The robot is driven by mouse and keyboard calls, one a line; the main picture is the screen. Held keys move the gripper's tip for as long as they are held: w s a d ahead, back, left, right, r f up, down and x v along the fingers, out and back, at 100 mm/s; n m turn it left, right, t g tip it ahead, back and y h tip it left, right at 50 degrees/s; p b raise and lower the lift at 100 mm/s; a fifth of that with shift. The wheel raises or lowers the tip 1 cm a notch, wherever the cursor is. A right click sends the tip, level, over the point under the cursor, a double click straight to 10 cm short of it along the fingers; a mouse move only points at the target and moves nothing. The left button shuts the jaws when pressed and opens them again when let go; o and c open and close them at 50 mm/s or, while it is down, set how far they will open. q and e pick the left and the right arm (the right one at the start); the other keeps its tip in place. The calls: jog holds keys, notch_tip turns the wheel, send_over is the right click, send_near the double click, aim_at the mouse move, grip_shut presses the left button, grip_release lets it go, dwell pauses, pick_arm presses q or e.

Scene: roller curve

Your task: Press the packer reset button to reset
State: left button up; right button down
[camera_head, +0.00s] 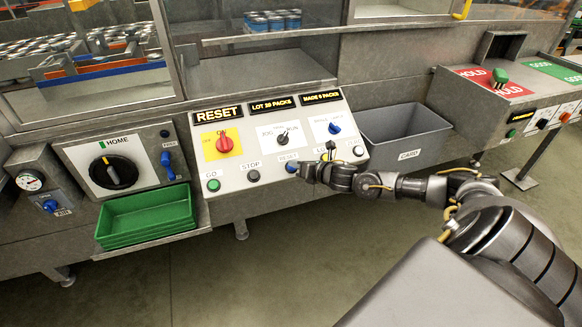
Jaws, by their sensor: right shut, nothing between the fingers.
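The packer control panel (243,150) is a sloped white plate in the middle of the machine front. Its displays read RESET, LOT 39 PACKS and MADE 6 PACKS. The blue reset button (292,168) sits in the lower row, under a RESET label, right of the green GO button (213,185) and the dark STOP button (253,176). My right gripper (300,172) is shut and empty, its tip at the blue button's right side. I cannot tell whether it touches the button. My left gripper is not in view.
A red knob on a yellow plate (223,143), a black selector (283,138) and a blue knob (334,128) sit above the button row. A green tray (147,217) is at lower left. A grey CARD bin (402,135) stands right of the panel, behind my right arm.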

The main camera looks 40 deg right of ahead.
jog(key=shift+f, duration=0.1)
dwell(0.8)
jog(key=shift+w+f+b, duration=0.15)
jog(key=shift+f+b, duration=0.15)
jog(key=shift+b, duration=0.15)
jog(key=shift+w+d+f+b, duration=0.1)
jog(key=shift+w+f+b, duration=0.1)
jog(key=shift+f+b, duration=0.2)
dwell(0.6)
jog(key=shift+r, duration=0.1)
jog(key=shift+s+r+p, duration=0.45)
jog(key=shift+r+p, duration=0.25)
jog(key=shift+p, duration=0.05)
jog(key=r+p, duration=0.1)
jog(key=s+r+p, duration=0.1)
jog(key=r+p, duration=0.1)
jog(key=s+a+r+p, duration=0.1)
jog(key=shift+s+r, duration=0.15)
dwell(0.4)
dwell(0.7)
